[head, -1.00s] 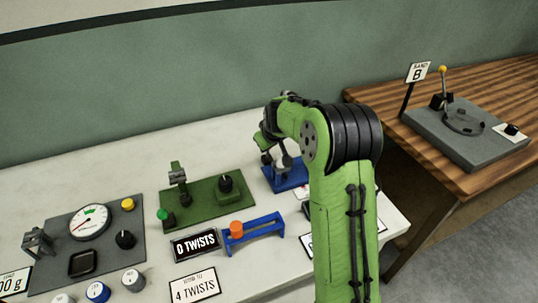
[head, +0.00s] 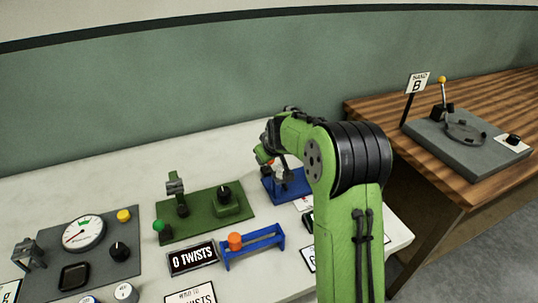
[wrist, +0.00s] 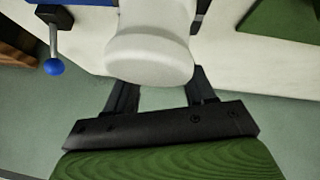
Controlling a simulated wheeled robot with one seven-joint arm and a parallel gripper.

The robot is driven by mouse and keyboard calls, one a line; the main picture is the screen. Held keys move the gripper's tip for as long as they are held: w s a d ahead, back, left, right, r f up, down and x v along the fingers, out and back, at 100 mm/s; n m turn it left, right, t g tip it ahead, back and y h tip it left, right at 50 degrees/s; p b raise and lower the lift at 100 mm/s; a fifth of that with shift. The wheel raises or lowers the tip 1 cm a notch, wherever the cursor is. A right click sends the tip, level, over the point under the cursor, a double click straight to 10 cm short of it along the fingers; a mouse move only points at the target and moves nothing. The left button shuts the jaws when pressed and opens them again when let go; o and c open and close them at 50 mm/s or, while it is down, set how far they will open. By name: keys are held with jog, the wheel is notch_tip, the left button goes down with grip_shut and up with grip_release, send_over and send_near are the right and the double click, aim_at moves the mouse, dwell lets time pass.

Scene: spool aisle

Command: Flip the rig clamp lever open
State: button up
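A blue fixture (head: 287,188) stands at the far right of the white table, partly hidden by my arm. In the wrist view, a lever with a blue ball end (wrist: 54,66) on a grey rod hangs at the upper left, beside a blue part (wrist: 85,2). I cannot tell for certain which part is the clamp lever. My gripper (wrist: 160,95) is over the blue fixture, its dark fingers spread. A pale rounded cylinder (wrist: 150,55) fills the space between them, and contact is unclear.
A green plate (head: 205,225) with a clamp-like post and black knob lies left of the fixture. A gauge panel (head: 105,258) is left; a wooden bench (head: 455,190) is right.

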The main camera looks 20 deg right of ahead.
jog(key=p+v, duration=0.3)
jog(key=v, duration=1.2)
jog(key=shift+s+r, duration=0.2)
jog(key=shift+r, duration=0.15)
